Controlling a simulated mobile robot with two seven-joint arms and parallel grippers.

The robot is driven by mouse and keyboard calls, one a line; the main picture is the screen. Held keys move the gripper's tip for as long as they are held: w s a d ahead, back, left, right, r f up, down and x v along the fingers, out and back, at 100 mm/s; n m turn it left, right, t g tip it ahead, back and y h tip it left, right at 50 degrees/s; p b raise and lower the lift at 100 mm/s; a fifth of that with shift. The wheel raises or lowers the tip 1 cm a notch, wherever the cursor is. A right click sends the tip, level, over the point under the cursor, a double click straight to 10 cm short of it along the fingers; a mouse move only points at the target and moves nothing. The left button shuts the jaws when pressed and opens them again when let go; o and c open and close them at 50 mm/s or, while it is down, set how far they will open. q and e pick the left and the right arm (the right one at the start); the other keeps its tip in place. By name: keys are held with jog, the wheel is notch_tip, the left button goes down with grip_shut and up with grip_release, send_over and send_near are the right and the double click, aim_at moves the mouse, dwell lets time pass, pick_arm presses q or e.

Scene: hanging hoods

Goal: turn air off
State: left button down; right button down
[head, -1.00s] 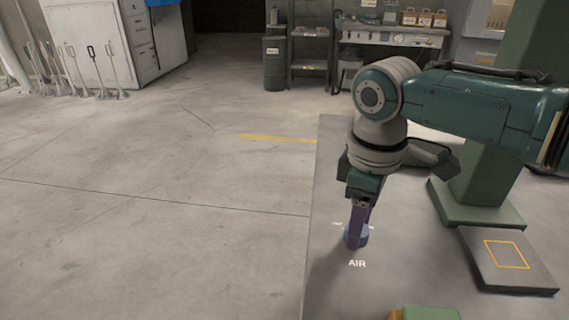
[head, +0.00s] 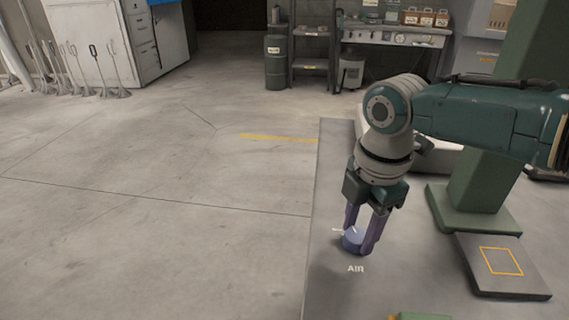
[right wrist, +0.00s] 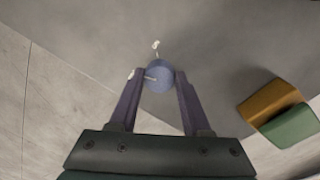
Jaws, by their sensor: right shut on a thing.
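The round blue air knob (head: 351,242) sits on the grey bench top (head: 325,205), just above the white word AIR (head: 356,268) in the head view. My right gripper (head: 359,244) points down at it with one purple finger on each side. In the right wrist view the knob (right wrist: 158,77) lies between the two fingertips, with my right gripper (right wrist: 157,79) shut on it. A short pale mark on the knob's top points left in that view. Small white marks beside the knob are too small to read. My left gripper is not in view.
A green post on a square foot (head: 475,215) stands right of my arm. A dark flat block with a yellow square outline (head: 502,262) lies in front of it. An orange and green block shows in the right wrist view (right wrist: 280,112). Open floor lies left of the bench.

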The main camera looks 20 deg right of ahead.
aim_at(361, 237)
jog(key=n, duration=0.3)
jog(key=shift+n+b, duration=0.35)
jog(key=shift+n, duration=0.55)
jog(key=shift+c, duration=1.8)
grip_release()
notch_tip(361, 237, up, 10)
jog(key=p, duration=0.2)
jog(key=shift+s+d+p, duration=0.15)
jog(key=shift+s+p, duration=0.1)
jog(key=shift+p, duration=0.15)
